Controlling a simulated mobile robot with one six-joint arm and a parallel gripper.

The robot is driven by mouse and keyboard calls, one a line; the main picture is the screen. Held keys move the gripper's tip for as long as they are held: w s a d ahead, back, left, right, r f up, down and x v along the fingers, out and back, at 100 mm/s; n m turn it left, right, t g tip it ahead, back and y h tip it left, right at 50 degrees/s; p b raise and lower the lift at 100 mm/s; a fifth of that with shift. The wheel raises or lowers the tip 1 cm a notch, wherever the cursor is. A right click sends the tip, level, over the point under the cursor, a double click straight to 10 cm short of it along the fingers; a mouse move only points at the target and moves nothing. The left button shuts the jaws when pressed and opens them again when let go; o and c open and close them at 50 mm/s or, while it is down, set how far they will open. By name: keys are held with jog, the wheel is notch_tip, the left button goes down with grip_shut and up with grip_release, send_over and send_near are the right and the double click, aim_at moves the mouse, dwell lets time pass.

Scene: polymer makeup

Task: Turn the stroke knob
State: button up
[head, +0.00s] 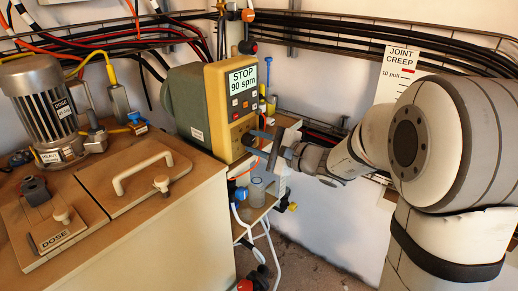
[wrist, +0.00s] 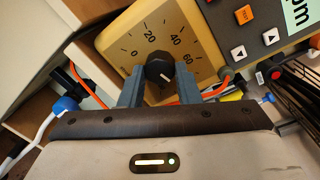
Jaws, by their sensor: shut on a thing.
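The stroke knob (wrist: 158,69) is a black round knob on a cream dial plate (wrist: 133,42) with printed numbers, 0, 20 and 40 among them. A small white mark on it points to the lower right of the wrist view. My gripper (wrist: 159,77) has one grey finger on each side of the knob and is shut on it. The pump's control panel (head: 243,98) reads "STOP 90 spm".
A grey-green motor housing (head: 184,100) joins the panel. An orange tube (wrist: 90,84) runs near the dial. Below are a shelf with a clear cup (head: 257,190) and a blue fitting (head: 240,194). A wooden cabinet (head: 150,235) fills the left. Black cables (head: 380,42) line the wall.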

jog(key=shift+a, duration=0.1)
jog(key=o, duration=1)
jog(key=shift+c, duration=0.2)
jog(key=p+v, duration=0.1)
jog(key=v, duration=0.6)
jog(key=shift+s+d, duration=0.25)
jog(key=shift+d, duration=0.1)
